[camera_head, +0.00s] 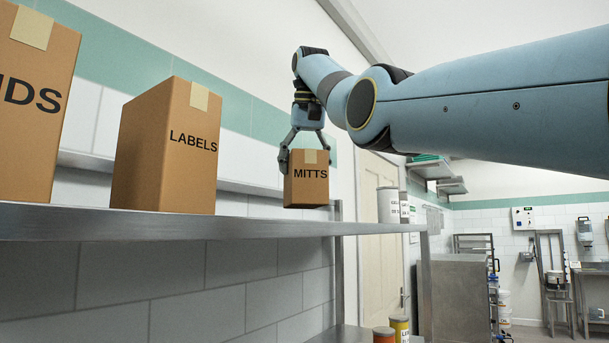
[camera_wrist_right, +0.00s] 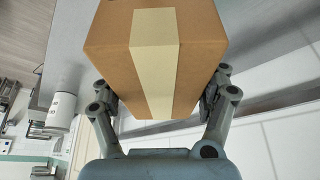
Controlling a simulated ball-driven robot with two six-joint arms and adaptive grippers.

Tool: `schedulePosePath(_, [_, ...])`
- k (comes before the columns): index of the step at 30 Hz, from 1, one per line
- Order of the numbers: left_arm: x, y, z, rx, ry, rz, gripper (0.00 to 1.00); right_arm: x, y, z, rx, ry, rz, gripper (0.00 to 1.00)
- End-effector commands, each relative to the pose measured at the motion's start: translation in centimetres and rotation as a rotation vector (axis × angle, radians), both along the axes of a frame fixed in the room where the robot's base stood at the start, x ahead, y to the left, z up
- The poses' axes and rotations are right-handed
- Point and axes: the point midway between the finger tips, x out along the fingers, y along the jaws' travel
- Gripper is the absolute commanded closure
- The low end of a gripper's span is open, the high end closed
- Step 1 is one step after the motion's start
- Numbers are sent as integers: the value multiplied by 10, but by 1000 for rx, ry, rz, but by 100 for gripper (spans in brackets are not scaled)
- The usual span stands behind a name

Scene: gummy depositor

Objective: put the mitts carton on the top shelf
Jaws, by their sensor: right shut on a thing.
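The mitts carton (camera_head: 306,182) is a small brown box with a tape strip and the word MITTS. My right gripper (camera_head: 308,158) is shut on it from above, a finger on each side. The carton is upright at the top shelf (camera_head: 200,227), between the labels carton and the white canisters. I cannot tell whether its base touches the shelf. In the right wrist view the carton (camera_wrist_right: 205,55) fills the top middle between the fingers of the gripper (camera_wrist_right: 160,100). My left gripper is not in view.
The labels carton (camera_head: 167,147) and a larger carton (camera_head: 35,105) stand on the shelf to the left. White canisters (camera_head: 389,205) stand to the right; one also shows in the right wrist view (camera_wrist_right: 61,112). Coloured jars (camera_head: 399,328) stand lower down. Shelf space beside the mitts carton is clear.

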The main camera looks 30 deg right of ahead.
Motion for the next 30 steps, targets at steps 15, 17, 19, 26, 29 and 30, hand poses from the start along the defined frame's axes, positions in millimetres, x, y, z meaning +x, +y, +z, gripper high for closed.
schedulePosePath(15, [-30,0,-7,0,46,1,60,-1,0,-31,0,0,0,84])
schedulePosePath(17, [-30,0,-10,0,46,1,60,-1,0,-33,0,1,0,84])
schedulePosePath(19, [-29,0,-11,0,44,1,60,-1,-1,-35,0,2,1,25])
schedulePosePath(26, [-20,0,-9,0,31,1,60,-1,0,-34,0,2,1,0])
schedulePosePath(29, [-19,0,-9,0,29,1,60,-1,0,-34,0,2,1,0])
schedulePosePath(30, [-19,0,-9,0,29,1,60,-1,0,-34,0,2,1,0])
